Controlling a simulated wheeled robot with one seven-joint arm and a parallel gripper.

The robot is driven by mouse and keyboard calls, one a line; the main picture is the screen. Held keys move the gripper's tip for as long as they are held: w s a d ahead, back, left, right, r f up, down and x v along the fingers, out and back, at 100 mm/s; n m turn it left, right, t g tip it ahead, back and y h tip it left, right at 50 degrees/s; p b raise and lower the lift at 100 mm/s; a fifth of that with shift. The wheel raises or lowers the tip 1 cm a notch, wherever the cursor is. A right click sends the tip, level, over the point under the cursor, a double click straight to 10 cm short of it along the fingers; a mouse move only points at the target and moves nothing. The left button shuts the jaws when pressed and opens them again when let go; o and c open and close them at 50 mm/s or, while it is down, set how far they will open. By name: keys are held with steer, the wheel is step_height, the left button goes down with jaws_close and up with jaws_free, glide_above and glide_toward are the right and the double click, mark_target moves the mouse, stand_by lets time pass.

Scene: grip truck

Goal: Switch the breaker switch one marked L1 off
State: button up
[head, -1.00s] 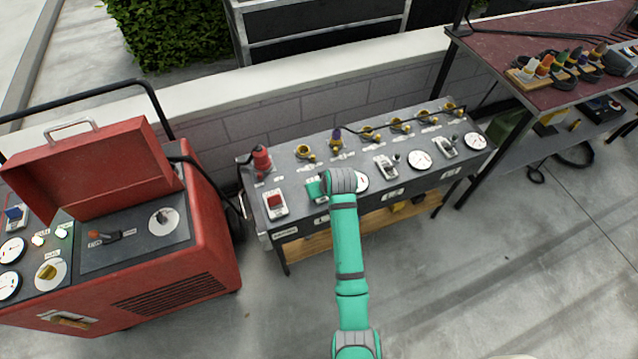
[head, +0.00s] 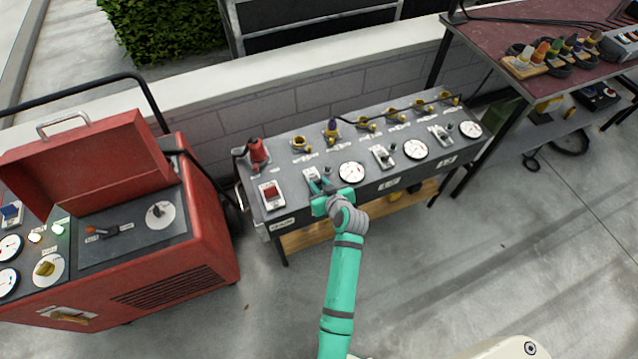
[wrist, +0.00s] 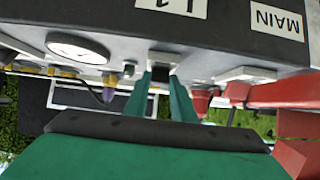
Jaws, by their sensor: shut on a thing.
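The breaker switch one (head: 312,173) is a white-plated switch on the dark panel top, left of the first gauge. In the wrist view, where the scene appears upside down, the white L1 label (wrist: 172,6) is on the panel's front face in line with it. My gripper (head: 321,188) reaches it from the front. In the wrist view my two green fingers (wrist: 160,82) are closed on the dark switch lever (wrist: 162,71). The fingers hide much of the switch, so its on or off position is unclear.
A red main switch (head: 271,191) sits left of my gripper and a white gauge (head: 351,172) right. Yellow sockets and a cable (head: 388,113) line the panel's back. A red generator cart (head: 190,250) stands left. The floor in front is clear.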

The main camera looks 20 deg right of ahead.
steer(key=shift+w+r, duration=0.1)
steer(key=shift+r, duration=0.1)
steer(key=o, duration=1.1)
steer(key=shift+f, duration=0.1)
steer(key=shift+c, duration=0.2)
steer(key=v, duration=1.1)
steer(key=s+a+f+m+h, duration=0.2)
steer(key=s+a+f+m, duration=0.15)
steer(key=s+a, duration=1)
steer(key=s+a+r+n+t, duration=0.1)
steer(key=s+a+r+t, duration=0.1)
steer(key=s+r, duration=0.4)
steer(key=s+a+r+n+t+y, duration=0.1)
steer(key=s+a+r+n+t, duration=0.1)
steer(key=s+a+r, duration=0.2)
steer(key=s+r, duration=0.3)
steer(key=s, duration=0.4)
steer(key=shift+s+a+y, duration=0.2)
steer(key=shift+a+y, duration=0.1)
steer(key=shift+a, duration=0.05)
